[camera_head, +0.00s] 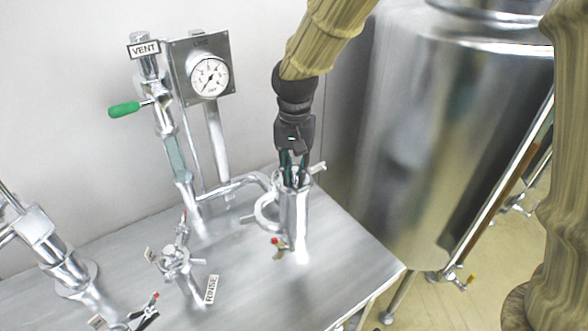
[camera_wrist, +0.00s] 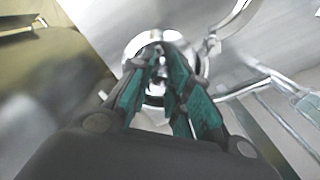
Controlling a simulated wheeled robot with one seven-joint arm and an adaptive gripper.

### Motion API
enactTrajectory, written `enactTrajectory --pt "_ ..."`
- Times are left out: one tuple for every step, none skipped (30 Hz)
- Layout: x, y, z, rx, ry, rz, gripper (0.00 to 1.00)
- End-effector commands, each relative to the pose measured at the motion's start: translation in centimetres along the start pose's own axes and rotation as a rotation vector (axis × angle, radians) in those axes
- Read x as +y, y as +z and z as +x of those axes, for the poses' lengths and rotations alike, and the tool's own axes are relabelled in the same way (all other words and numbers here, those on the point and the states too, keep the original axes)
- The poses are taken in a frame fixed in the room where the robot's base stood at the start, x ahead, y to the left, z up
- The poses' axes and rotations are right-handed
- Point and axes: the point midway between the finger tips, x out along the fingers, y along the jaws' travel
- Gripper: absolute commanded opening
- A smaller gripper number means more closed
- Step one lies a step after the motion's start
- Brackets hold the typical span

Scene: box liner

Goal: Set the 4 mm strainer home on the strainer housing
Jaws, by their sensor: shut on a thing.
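The strainer housing (camera_head: 297,222) is an upright shiny metal cylinder with an open top, standing near the right part of the steel bench. My gripper (camera_head: 293,180) points down into its mouth from above. In the wrist view, the green-padded fingers of my gripper (camera_wrist: 166,72) reach into the round bright rim of the housing (camera_wrist: 132,48). The fingers are shut on a small metal part, taken to be the strainer, mostly hidden between the fingers and inside the housing. Its mesh size and how deep it sits cannot be told.
A hinged clamp ring (camera_head: 266,212) hangs open at the housing's left side. A pressure gauge (camera_head: 209,78) and a green-handled vent valve (camera_head: 124,110) stand behind left. A RINSE-tagged valve (camera_head: 211,289) is in front left. A large steel tank (camera_head: 425,150) is close on the right.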

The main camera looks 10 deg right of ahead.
Motion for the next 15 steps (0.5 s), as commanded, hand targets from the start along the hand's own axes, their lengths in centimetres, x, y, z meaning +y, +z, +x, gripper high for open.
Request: enactTrajectory --pt "-0.01 -0.02 0.00 0.001 0.000 0.000 0.00" --pt "-0.01 -0.02 0.03 0.001 0.000 0.000 0.00" --pt "-0.02 -0.02 0.07 0.001 0.000 0.000 0.00" --pt "-0.01 -0.02 0.10 0.001 0.000 0.000 0.00" --pt "-0.01 -0.02 0.13 0.001 0.000 0.000 0.00" --pt "-0.01 -0.02 0.17 0.001 0.000 0.000 0.00" --pt "-0.01 -0.02 0.20 0.000 0.000 0.000 0.00" --pt "-0.02 -0.02 0.23 0.000 0.000 0.000 0.00" --pt "-0.02 -0.02 0.22 0.001 -0.001 0.000 0.24" --pt "-0.02 -0.02 0.22 0.001 -0.001 0.000 0.30" --pt "-0.02 -0.02 0.23 0.001 0.000 0.000 0.35" --pt "-0.01 -0.02 0.23 0.001 0.000 0.000 0.43" --pt "-0.01 -0.02 0.24 0.000 0.000 0.000 0.44" --pt "-0.01 -0.02 0.24 0.000 0.000 0.000 0.44" --pt "-0.01 -0.01 0.25 0.000 0.000 0.000 0.44"
